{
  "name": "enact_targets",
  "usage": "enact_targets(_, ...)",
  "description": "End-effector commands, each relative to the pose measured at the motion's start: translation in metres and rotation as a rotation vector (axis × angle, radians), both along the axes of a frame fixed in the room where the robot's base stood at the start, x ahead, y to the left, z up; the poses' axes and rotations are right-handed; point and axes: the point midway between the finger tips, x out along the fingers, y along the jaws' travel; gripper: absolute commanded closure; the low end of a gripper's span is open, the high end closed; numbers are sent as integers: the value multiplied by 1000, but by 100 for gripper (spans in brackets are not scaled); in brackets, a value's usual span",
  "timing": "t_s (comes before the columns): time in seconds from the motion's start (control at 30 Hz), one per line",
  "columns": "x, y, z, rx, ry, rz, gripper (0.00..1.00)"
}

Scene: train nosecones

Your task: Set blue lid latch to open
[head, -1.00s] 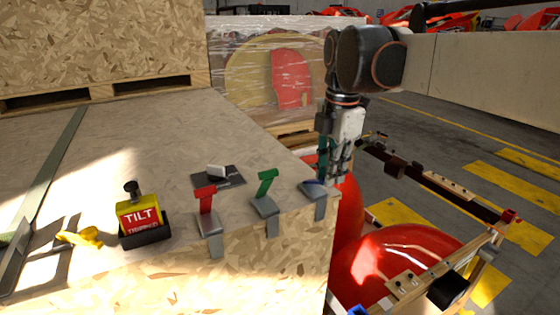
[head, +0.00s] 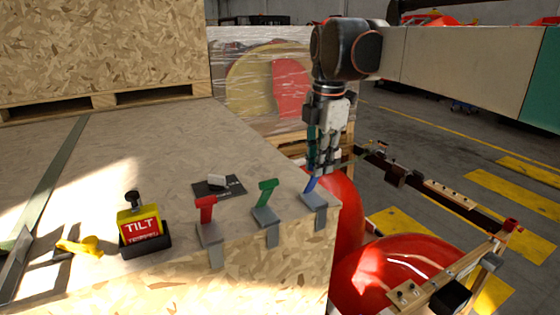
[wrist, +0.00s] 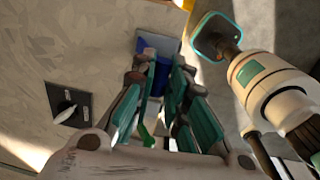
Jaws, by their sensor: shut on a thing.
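The blue lid latch (head: 312,185) sits at the right corner of the wooden crate's top edge, its blue handle raised at a slant from a grey metal base. My gripper (head: 320,166) comes down on it from above, with its fingers at the top of the handle. In the wrist view the blue latch (wrist: 160,45) shows at the fingertips, and the teal-padded fingers (wrist: 164,66) are shut on it. The fingers partly hide the handle.
A green-handled latch (head: 266,192) and a red-handled latch (head: 206,208) stand along the same edge to the left. A TILT indicator (head: 141,226) and a yellow piece (head: 78,246) lie farther left. Red nosecones (head: 400,265) in a frame fill the right side below.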

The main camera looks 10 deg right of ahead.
Motion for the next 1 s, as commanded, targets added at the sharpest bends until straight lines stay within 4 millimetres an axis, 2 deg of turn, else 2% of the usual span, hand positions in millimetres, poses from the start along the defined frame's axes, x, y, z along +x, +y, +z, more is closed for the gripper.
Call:
enact_targets(0.03,5,2,1,5,-12,2,100)
enact_targets(0.3,6,2,2,5,-12,2,100)
enact_targets(0.33,6,2,2,5,-12,2,81)
enact_targets(0.4,5,2,2,5,-12,2,66)
enact_targets(1.0,3,1,2,1,-8,1,65)
